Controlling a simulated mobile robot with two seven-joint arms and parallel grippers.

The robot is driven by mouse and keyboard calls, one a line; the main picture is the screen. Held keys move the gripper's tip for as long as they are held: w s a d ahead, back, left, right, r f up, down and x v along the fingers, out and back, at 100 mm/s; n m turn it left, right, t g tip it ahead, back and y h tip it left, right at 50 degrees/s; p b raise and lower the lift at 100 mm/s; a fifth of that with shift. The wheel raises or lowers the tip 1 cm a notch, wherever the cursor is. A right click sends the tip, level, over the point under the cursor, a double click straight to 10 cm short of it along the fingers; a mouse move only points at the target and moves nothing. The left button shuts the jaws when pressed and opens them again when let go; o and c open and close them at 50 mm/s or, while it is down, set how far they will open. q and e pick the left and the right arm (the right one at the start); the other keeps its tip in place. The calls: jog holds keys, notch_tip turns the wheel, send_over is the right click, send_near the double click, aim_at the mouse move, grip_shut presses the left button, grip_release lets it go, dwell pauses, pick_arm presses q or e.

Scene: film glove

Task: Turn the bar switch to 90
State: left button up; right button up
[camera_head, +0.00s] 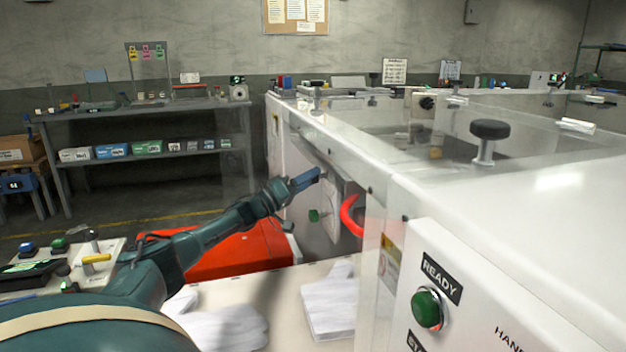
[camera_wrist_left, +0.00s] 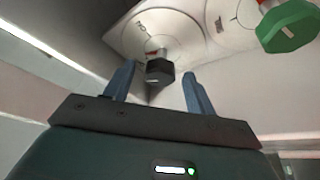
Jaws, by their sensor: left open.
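The bar switch seems to be the black knob (camera_wrist_left: 159,70) with a small white mark, seen in the left wrist view on a pale round dial (camera_wrist_left: 155,28). A number is printed on the dial, hard to read at this angle. My left gripper (camera_head: 308,180) is open, near the inner panel of the white machine in the head view. In the left wrist view its two blue fingers (camera_wrist_left: 158,84) stand on either side of the knob; I cannot tell if they touch it. The knob is hidden in the head view. My right gripper is not in view.
A green knob (camera_wrist_left: 290,27) sits right of the dial; a green knob (camera_head: 315,215) also shows in the head view. A red curved handle (camera_head: 350,215) is close to the right. White gloves (camera_head: 330,300) lie on the pale surface below, beside a red bin (camera_head: 235,256).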

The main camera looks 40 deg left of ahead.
pick_arm(q)
jog(key=shift+w+d+r, duration=0.15)
jog(key=shift+w+d, duration=0.05)
jog(key=shift+w, duration=0.5)
jog(key=shift+w+r, duration=0.1)
jog(key=shift+w, duration=0.1)
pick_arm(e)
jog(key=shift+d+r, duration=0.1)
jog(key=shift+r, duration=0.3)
